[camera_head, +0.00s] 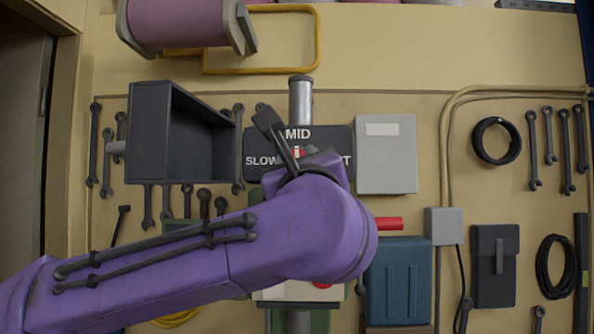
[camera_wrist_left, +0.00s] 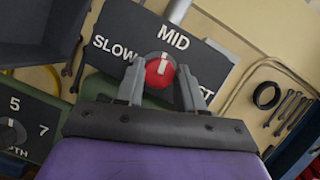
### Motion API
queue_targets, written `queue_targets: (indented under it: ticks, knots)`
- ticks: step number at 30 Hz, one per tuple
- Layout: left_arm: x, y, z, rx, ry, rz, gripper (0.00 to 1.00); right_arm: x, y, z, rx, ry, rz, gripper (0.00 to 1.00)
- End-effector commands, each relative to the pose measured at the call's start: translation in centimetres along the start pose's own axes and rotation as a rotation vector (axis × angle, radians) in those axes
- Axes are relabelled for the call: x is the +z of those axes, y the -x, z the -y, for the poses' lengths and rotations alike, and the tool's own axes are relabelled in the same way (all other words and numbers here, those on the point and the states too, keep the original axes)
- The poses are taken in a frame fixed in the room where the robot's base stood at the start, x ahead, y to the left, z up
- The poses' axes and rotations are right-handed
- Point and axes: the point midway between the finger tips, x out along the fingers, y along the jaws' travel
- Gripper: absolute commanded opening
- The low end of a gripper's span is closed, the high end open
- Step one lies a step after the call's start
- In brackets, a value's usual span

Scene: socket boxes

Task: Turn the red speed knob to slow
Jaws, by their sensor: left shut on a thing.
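The red speed knob (camera_wrist_left: 159,71) sits on a dark panel (camera_wrist_left: 207,66) lettered SLOW, MID and a partly covered word ending in ST. Its white pointer mark points up toward MID. My left gripper (camera_wrist_left: 161,88) has one finger on each side of the knob and is shut on it. In the head view, the knob (camera_head: 299,152) shows only as a small patch of red and white, and my purple left arm and the gripper (camera_head: 300,157) hide most of it. My right gripper is in neither view.
A dark open box (camera_head: 152,130) is left of the panel, and a closed grey box (camera_head: 386,155) is right of it. A second dial (camera_wrist_left: 14,134) with numbers is at the lower left in the wrist view. Wrenches and cable coils (camera_head: 497,141) hang on the wall.

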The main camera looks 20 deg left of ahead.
Motion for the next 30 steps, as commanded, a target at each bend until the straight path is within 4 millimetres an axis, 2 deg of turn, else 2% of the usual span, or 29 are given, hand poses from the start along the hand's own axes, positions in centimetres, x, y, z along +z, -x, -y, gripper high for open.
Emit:
queue_targets:
  ticks: [1, 3, 12, 19, 30]
  knots:
    - [-0.7, 0.2, -0.2, 0.014, 0.028, -0.001, 0.07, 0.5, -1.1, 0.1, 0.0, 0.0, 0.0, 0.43]
    - [-0.7, 0.2, -0.1, 0.035, 0.077, -0.001, 0.07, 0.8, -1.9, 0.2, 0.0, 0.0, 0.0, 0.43]
    - [-0.5, 0.1, 0.1, 0.141, 0.335, -0.001, 0.07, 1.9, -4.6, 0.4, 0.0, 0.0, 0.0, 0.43]
    - [-0.2, 0.0, 0.4, 0.222, 0.529, -0.001, 0.07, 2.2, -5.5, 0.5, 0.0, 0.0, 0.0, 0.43]
    - [0.1, -0.1, 0.5, 0.32, 0.767, 0.0, 0.07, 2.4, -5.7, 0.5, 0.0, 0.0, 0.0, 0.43]
